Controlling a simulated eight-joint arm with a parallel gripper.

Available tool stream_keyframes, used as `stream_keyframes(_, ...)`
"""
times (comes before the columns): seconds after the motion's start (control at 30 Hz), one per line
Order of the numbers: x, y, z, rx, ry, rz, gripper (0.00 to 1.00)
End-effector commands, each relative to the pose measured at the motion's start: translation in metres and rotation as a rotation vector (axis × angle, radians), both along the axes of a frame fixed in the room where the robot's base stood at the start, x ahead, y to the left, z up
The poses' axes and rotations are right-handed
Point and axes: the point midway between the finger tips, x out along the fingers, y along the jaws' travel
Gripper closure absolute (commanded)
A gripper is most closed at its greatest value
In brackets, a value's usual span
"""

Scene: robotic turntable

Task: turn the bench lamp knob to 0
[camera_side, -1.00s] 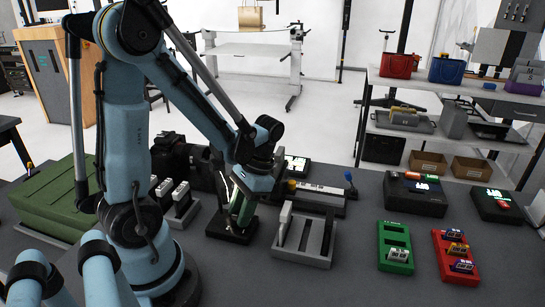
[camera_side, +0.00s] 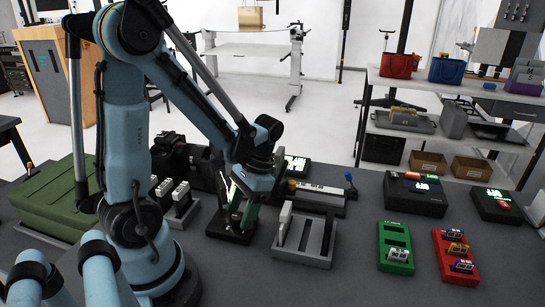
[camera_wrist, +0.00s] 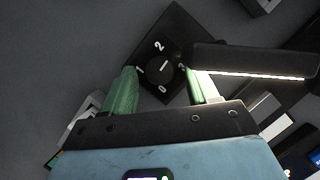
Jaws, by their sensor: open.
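The bench lamp has a black base (camera_side: 228,232) on the dark table, below my gripper. In the wrist view the base (camera_wrist: 182,24) carries a round black knob (camera_wrist: 160,71) with the white numbers 0, 1, 2 and 3 around it. The 0 is on the side nearest my gripper and the 2 on the far side. The knob's pointer is too faint to read surely. The lamp's dark head with a lit strip (camera_wrist: 250,74) lies to the right. My gripper (camera_wrist: 161,70) is open, its green fingers on either side of the knob; contact cannot be told.
A grey slotted holder (camera_side: 317,238) stands just right of the lamp. A green tray (camera_side: 395,245) and a red tray (camera_side: 455,255) are further right. The front of the table is bare.

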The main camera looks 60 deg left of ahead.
Motion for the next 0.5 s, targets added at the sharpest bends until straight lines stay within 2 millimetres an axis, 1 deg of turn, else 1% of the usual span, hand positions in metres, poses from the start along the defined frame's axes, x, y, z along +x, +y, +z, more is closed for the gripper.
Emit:
stream_keyframes(0.13, 0.002, 0.000, 0.004, 0.000, 0.000, 0.000, 0.41)
stream_keyframes(0.27, 0.006, 0.001, 0.014, 0.000, 0.000, 0.000, 0.41)
stream_keyframes(0.5, 0.018, 0.002, 0.045, 0.000, 0.000, 0.000, 0.41)
